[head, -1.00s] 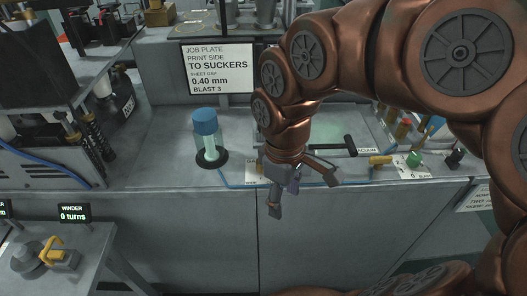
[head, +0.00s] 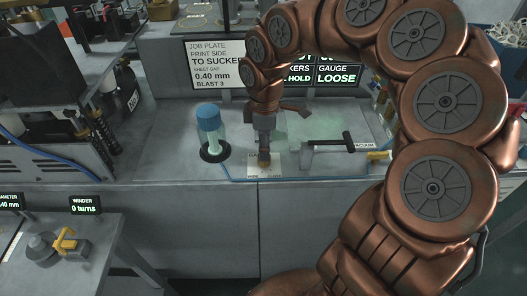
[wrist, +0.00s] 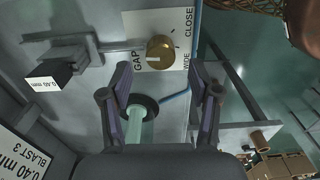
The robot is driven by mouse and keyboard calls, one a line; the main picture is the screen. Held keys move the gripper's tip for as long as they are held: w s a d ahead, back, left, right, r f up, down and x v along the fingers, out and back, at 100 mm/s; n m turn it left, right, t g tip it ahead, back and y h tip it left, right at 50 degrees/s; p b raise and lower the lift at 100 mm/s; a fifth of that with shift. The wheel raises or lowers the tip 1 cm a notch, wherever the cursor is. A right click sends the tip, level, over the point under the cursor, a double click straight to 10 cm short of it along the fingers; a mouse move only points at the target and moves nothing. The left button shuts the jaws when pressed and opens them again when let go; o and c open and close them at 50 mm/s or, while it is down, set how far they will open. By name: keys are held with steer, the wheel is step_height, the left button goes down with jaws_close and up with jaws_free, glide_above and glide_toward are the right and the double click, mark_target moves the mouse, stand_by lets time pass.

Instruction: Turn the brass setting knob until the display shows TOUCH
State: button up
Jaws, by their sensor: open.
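The brass setting knob (wrist: 160,52) sits on a white plate (wrist: 178,22) marked GAP, CLOSE and WIDE in the wrist view. My gripper (wrist: 160,76) is open and empty. Its two fingers straddle the line to the knob, and I see no contact. In the head view my gripper (head: 264,150) hangs over the plate (head: 275,172) at the bench's front, hiding most of the knob. The display (head: 337,76) behind my arm reads GAUGE LOOSE; its left part is partly hidden.
A blue-capped cylinder (head: 208,118) stands left of my gripper. A black-handled lever (head: 345,143) and a yellow fitting (head: 378,155) lie to its right. In the wrist view, a block labelled 0.40 mm (wrist: 45,83) is left of the knob.

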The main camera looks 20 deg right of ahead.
steer(key=shift+f+p, duration=0.45)
steer(key=shift+f, duration=1.55)
steer(key=shift+c, duration=0.4)
steer(key=c, duration=1.1)
steer(key=shift+f+m+b, duration=0.1)
steer(key=shift+m+b, duration=0.2)
steer(key=shift+b, duration=0.1)
steer(key=shift+w+m+b, duration=0.1)
steer(key=shift+m+b, duration=0.4)
steer(key=shift+b, duration=0.15)
steer(key=shift+f+m+b, duration=0.1)
steer(key=shift+m+b, duration=1)
steer(key=shift+b, duration=0.1)
steer(key=shift+r+m+b, duration=0.2)
steer(key=shift+m+b, duration=1.45)
steer(key=shift+m, duration=0.35)
